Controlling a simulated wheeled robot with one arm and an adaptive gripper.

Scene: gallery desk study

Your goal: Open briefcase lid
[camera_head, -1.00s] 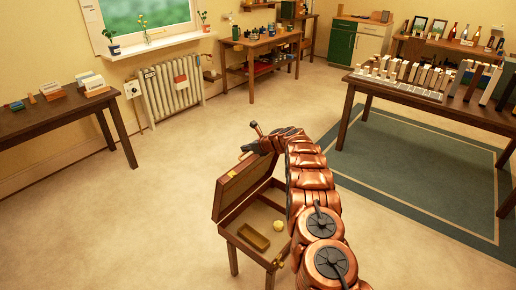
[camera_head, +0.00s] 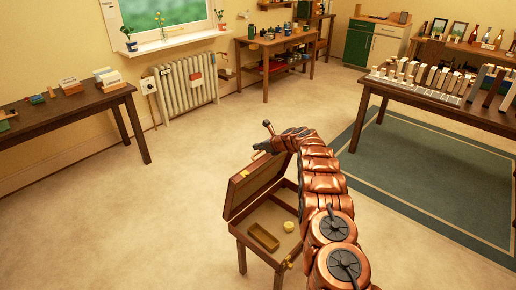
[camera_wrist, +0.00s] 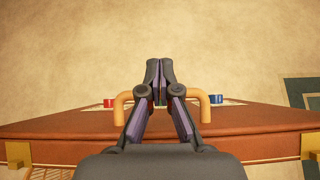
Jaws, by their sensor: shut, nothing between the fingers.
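The briefcase stands on wooden legs in the lower middle of the head view. Its brown lid (camera_head: 252,190) is raised, tilted up on the left side of the open base (camera_head: 250,226). The wrist view shows the lid's reddish-brown edge (camera_wrist: 240,130), with a brass latch (camera_wrist: 18,153) at left and another (camera_wrist: 313,146) at right. A tan handle (camera_wrist: 121,104) sticks out from this edge. My gripper (camera_wrist: 160,70) is shut, its fingers passing between the handle's two ends; they hide its middle. In the head view my gripper (camera_head: 262,146) is at the lid's top edge.
A small wooden tray (camera_head: 263,237) and a yellow round object (camera_head: 289,226) lie in the base. A desk (camera_head: 60,118) stands at left, a table (camera_head: 440,108) at right by a green rug (camera_head: 415,165). Open floor (camera_head: 150,220) lies left of the briefcase.

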